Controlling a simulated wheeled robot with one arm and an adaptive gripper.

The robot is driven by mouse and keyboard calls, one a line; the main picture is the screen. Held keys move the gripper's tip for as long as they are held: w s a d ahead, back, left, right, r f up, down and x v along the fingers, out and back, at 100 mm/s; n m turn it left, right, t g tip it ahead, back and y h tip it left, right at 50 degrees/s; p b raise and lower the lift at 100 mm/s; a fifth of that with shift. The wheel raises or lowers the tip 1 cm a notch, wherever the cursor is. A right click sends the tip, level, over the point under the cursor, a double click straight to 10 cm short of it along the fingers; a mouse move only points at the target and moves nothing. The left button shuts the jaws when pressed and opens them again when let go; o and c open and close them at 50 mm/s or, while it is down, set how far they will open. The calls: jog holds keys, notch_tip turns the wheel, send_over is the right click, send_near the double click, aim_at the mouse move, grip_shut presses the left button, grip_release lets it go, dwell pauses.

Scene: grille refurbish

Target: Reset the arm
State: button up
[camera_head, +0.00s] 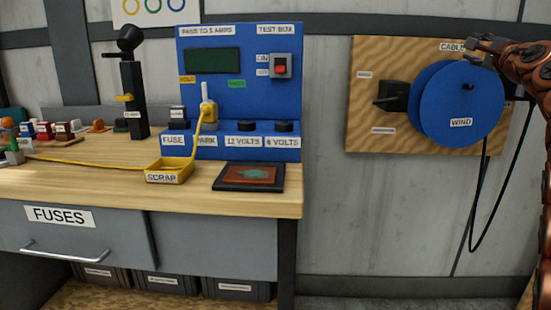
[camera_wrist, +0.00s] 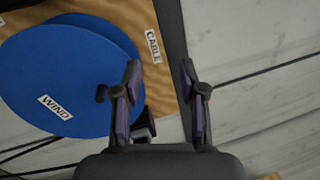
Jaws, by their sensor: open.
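My gripper (camera_head: 484,43) is at the upper right of the head view, in front of the top right part of the blue cable reel. In the wrist view my gripper (camera_wrist: 165,85) shows two fingers apart with nothing between them. The blue reel (camera_head: 455,105), labelled WIND, is mounted on a wooden board (camera_head: 362,60) on the wall. The reel also shows at the left of the wrist view (camera_wrist: 70,70). I cannot tell whether my gripper touches the reel or board.
A workbench (camera_head: 235,205) stands at the left with a blue test box (camera_head: 235,95), a yellow scrap tray (camera_head: 169,171) and a dark tray (camera_head: 249,178). A black cable (camera_head: 476,200) hangs below the reel. The wall between bench and board is clear.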

jog(key=s+r+m+g+h+p, duration=0.1)
jog(key=s+r+m+h+p, duration=0.2)
jog(key=r+m+h+p, duration=0.7)
jog(key=s+r+m+g+p, duration=0.1)
jog(key=s+r+m+p, duration=0.45)
jog(key=m, duration=0.95)
jog(key=s+a+f+m+g+y+p, duration=0.2)
jog(key=s+a+f+m+g+p, duration=0.5)
jog(key=f+m, duration=0.3)
jog(key=s+a+f+m+g+y+p, duration=0.2)
jog(key=s+a+f+m+g+p, duration=0.3)
jog(key=s+f+m, duration=0.5)
jog(key=s+a+f+m+g+y+p, duration=0.2)
jog(key=s+a+f+p, duration=0.1)
jog(key=s+a, duration=0.4)
jog(key=s+a+f+m+g+y+p, duration=0.2)
jog(key=s+a, duration=0.5)
jog(key=s, duration=0.4)
jog(key=s+a+f+m+g+y+p, duration=0.2)
jog(key=s+a+f+g+y+p, duration=0.1)
jog(key=s, duration=0.6)
jog(key=a+f+g+p, duration=0.1)
jog(key=a+f+p, duration=0.1)
jog(key=a, duration=0.1)
jog(key=shift+s+a+f, duration=0.15)
jog(key=shift+a+f, duration=0.15)
jog(key=shift+a, duration=0.1)
